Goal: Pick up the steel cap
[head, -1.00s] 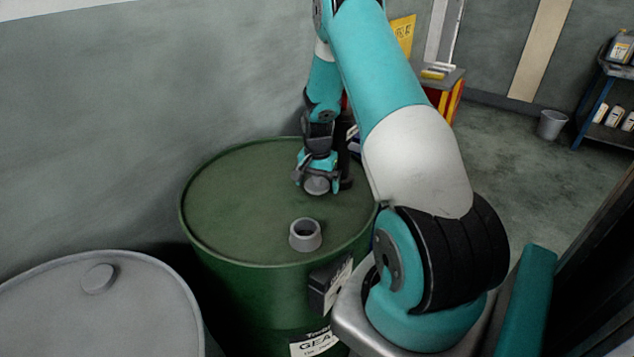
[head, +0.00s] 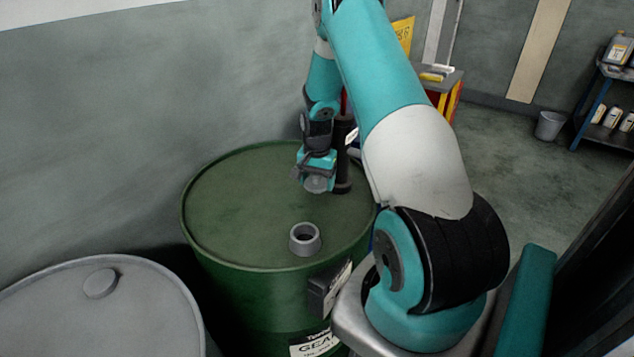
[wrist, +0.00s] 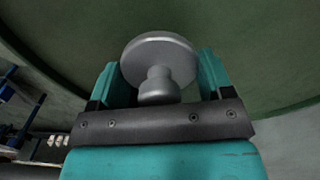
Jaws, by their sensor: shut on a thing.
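The steel cap (wrist: 160,62) is a round grey disc with a narrower stem, held between the two teal fingers of my gripper (wrist: 158,88) in the wrist view. In the head view my gripper (head: 318,180) is over the far right part of the green drum's lid (head: 235,205), and the cap (head: 316,185) shows beneath the fingers. The gripper is shut on the cap. I cannot tell whether the cap touches the lid or hangs just above it. My arm hides part of the drum's right side.
A grey open collar (head: 305,238) stands on the lid's near part. A black upright cylinder (head: 343,165) is close to the gripper's right. A grey drum (head: 60,310) with a round cap (head: 100,283) is at lower left. The wall is behind.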

